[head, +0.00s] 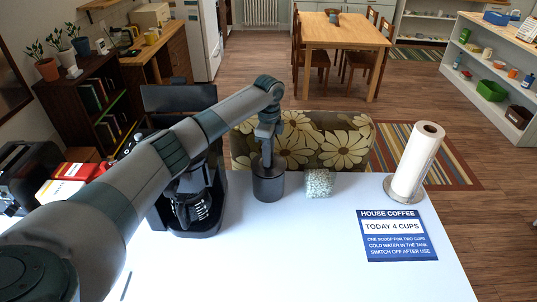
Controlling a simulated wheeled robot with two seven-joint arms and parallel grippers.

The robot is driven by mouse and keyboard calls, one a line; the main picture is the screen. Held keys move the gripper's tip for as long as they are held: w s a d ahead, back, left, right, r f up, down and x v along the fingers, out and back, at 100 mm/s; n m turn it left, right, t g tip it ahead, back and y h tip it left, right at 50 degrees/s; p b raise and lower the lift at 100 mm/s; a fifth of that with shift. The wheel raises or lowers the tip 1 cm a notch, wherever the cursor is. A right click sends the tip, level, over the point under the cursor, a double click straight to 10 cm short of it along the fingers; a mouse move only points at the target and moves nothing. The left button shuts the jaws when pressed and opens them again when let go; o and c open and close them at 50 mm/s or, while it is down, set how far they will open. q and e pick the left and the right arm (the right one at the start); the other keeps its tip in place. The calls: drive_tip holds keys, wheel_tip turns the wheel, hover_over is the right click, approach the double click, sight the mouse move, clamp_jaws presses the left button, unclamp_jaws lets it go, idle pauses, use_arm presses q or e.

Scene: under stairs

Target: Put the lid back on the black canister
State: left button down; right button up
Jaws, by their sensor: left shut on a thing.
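The black canister (268,187) stands upright on the white table, near its far edge. My left arm reaches in from the left, and my left gripper (267,160) points straight down at the top of the canister. It is shut on the lid (268,170), which is dark like the canister and largely hidden by the fingers. The lid is at the canister's mouth; I cannot tell whether it is fully seated or slightly above the rim. My right gripper is not in view.
A black coffee maker (187,205) stands close left of the canister, and a pale speckled sponge-like block (319,183) close right. A paper towel roll (415,165) stands at the right edge. A blue and white coffee sign (397,236) lies in front. The table's front middle is clear.

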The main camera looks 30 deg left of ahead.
use_arm(q)
drive_tip(key=shift+f, duration=0.55)
drive_tip(key=c, duration=1.4)
unclamp_jaws()
drive_tip(key=shift+o, duration=0.6)
drive_tip(key=o, duration=0.4)
drive_tip(key=shift+c, duration=0.2)
drive_tip(key=shift+r, duration=0.1)
drive_tip(key=shift+r, duration=2.95)
